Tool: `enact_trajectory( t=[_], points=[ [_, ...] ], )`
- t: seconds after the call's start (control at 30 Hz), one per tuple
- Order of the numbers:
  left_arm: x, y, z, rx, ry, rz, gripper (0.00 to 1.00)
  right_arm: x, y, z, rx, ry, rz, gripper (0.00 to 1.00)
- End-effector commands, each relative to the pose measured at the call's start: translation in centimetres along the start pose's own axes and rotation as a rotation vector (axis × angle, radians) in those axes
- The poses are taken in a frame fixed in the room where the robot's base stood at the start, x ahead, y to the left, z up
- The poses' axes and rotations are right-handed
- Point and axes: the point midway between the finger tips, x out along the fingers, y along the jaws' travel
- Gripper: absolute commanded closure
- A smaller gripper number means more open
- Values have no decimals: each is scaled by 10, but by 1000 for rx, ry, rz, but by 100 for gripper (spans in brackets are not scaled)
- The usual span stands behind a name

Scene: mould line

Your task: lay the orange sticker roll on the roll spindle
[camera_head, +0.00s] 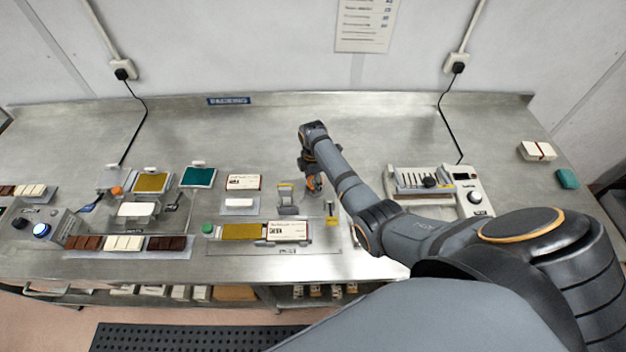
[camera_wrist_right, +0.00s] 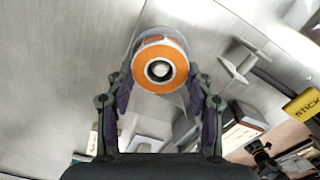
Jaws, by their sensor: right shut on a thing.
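The orange sticker roll (camera_wrist_right: 148,80) shows face-on in the right wrist view, an orange ring around a pale core. My right gripper (camera_wrist_right: 160,88) is shut on it, one finger on each side. In the head view the right gripper (camera_head: 311,175) holds the roll (camera_head: 315,184) over the middle of the steel bench, partly hidden by the gripper. A grey stand with a crosswise bar (camera_wrist_right: 238,66), which looks like the roll spindle, stands apart from the roll, to its right in the wrist view. My left gripper is not in view.
A yellow sign (camera_head: 331,220) stands near the bench front; its wrist-view side (camera_wrist_right: 303,104) reads "STICK". A grey upright holder (camera_head: 287,199), boxes and coloured trays crowd the left and middle. A scale-like device (camera_head: 473,197) is at right. The bench's rear is clear.

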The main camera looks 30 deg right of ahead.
Motion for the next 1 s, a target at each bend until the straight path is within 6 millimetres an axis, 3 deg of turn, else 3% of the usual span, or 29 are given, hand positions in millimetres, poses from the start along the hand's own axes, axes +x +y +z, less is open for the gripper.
enact_trajectory(
  t=[0.23,0.27,0.47,0.8,1.0],
  points=[
    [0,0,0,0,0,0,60,0,0,0,0,0,0,76],
    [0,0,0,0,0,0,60,0,0,0,0,0,0,46],
    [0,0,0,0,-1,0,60,0,0,0,0,0,-1,20],
    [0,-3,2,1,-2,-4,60,-2,0,0,0,0,0,20],
    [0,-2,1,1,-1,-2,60,-39,1,0,-1,-1,4,20]
  ],
)
